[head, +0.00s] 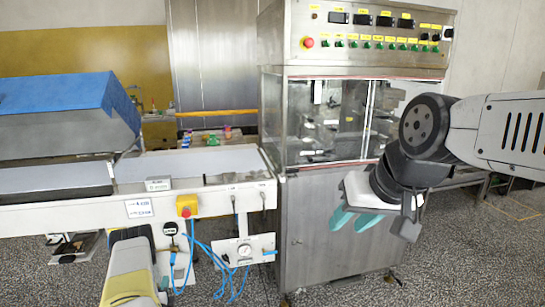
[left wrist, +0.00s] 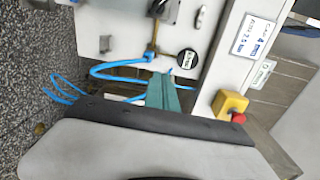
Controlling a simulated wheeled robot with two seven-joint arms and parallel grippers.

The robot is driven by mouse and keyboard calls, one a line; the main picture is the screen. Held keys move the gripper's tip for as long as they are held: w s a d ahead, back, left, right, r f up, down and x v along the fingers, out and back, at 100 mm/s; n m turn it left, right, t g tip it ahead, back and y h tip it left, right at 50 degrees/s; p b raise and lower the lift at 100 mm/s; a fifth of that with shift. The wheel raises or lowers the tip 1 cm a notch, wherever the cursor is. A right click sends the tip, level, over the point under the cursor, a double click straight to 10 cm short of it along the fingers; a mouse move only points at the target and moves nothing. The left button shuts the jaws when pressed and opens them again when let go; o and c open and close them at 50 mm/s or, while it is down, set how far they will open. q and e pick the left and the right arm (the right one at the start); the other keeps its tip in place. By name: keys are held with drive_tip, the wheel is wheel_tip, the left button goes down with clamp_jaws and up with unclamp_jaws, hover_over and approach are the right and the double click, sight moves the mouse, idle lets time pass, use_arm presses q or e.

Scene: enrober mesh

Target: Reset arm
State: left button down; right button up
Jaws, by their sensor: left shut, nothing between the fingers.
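My left arm (head: 133,268) comes in at the bottom left of the head view, in front of the white machine frame. Its fingertips cannot be made out there. In the left wrist view my left gripper (left wrist: 170,92) shows green fingers pressed together with nothing between them, over the panel with blue hoses. My right gripper (head: 355,220) hangs in front of the steel cabinet in the head view. Its two green fingers point down and left, stand a little apart and hold nothing visible.
The steel cabinet (head: 335,245) with windows and a button panel (head: 370,40) stands in the centre. A conveyor (head: 190,162) runs left, under a blue cover (head: 65,97). A yellow box with a red button (head: 186,206) and blue hoses (head: 205,262) are near my left arm.

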use_arm(q)
drive_tip(key=w+r+n+g, duration=0.1)
drive_tip(key=w+r+n, duration=0.1)
drive_tip(key=w+r, duration=0.5)
drive_tip(key=w+r+n+g, duration=0.1)
drive_tip(key=w+r+n, duration=0.25)
drive_tip(key=r, duration=0.85)
drive_tip(key=s+d+r+n+g+h, duration=0.15)
drive_tip(key=d+r, duration=0.25)
drive_tip(key=r, duration=0.5)
drive_tip(key=s+d+r+n+g+h, duration=0.15)
drive_tip(key=d+r, duration=0.35)
drive_tip(key=r, duration=0.5)
drive_tip(key=s+d+r+n+g+h, duration=0.1)
drive_tip(key=s+d+r+n, duration=0.1)
drive_tip(key=s+d+r, duration=0.5)
drive_tip(key=s+d+r+n+g+h, duration=0.15)
drive_tip(key=s+d+r, duration=0.3)
drive_tip(key=s, duration=0.45)
drive_tip(key=s+d+r+n+g, duration=0.1)
drive_tip(key=s+d, duration=0.2)
drive_tip(key=s, duration=0.8)
drive_tip(key=s+d+r+n+g, duration=0.1)
drive_tip(key=s+d+n+g, duration=0.1)
drive_tip(key=s, duration=0.9)
drive_tip(key=shift+s+d+h, duration=0.2)
drive_tip(key=shift+d+h, duration=0.25)
drive_tip(key=shift+d, duration=0.3)
